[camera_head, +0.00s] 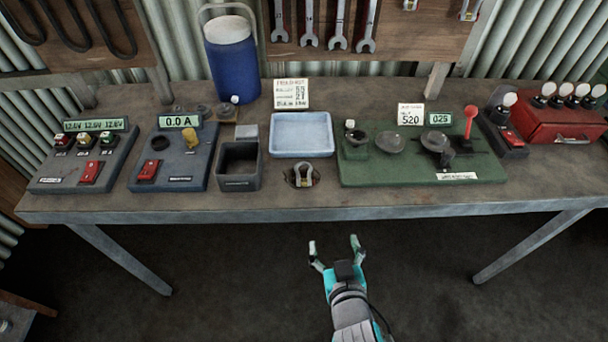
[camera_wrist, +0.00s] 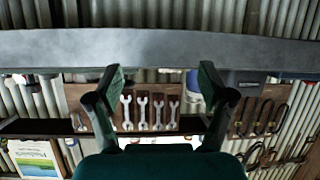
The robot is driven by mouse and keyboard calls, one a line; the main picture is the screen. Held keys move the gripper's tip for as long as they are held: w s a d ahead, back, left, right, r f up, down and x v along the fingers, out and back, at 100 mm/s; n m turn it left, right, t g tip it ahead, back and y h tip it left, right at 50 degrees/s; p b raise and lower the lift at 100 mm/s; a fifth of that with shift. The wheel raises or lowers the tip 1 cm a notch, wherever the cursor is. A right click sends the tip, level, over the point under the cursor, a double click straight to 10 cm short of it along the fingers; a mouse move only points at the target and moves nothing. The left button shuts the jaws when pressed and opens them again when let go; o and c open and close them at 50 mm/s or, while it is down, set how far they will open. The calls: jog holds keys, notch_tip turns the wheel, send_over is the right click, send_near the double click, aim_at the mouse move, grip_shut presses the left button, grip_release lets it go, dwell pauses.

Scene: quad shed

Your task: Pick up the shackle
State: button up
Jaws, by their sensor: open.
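The shackle (camera_head: 303,175) is a small pale metal U-shaped piece on the bench (camera_head: 400,203) near its front edge. It sits on or in a dark round spot with a touch of yellow, below the light blue tray. My gripper (camera_head: 334,247) is open and empty in front of the bench, below and slightly right of the shackle in the head view. In the wrist view my gripper (camera_wrist: 159,72) shows two spread fingers with nothing between them. The shackle does not show there; the bench edge (camera_wrist: 155,44) crosses the picture.
A dark open box (camera_head: 239,167) stands left of the shackle, and the light blue tray (camera_head: 301,133) lies behind it. A green board (camera_head: 400,174) with dishes and a red lever is to the right. Panels with red switches (camera_head: 91,171) stand left. Wrenches (camera_head: 338,25) hang behind.

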jog(key=m+h, duration=0.1)
jog(key=m, duration=0.1)
send_near(304, 179)
jog(key=shift+w+d+f, duration=0.2)
jog(key=shift+w+f, duration=0.1)
jog(key=shift+w, duration=0.2)
jog(key=shift+w+d+f, duration=0.15)
jog(key=shift+w+f, duration=0.1)
jog(key=shift+w, duration=0.3)
jog(key=shift+a+x, duration=0.15)
jog(key=shift+x, duration=1.4)
jog(key=shift+a+x, duration=0.15)
jog(key=shift+x, duration=1.35)
jog(key=shift+r, duration=0.1)
jog(key=c, duration=1.3)
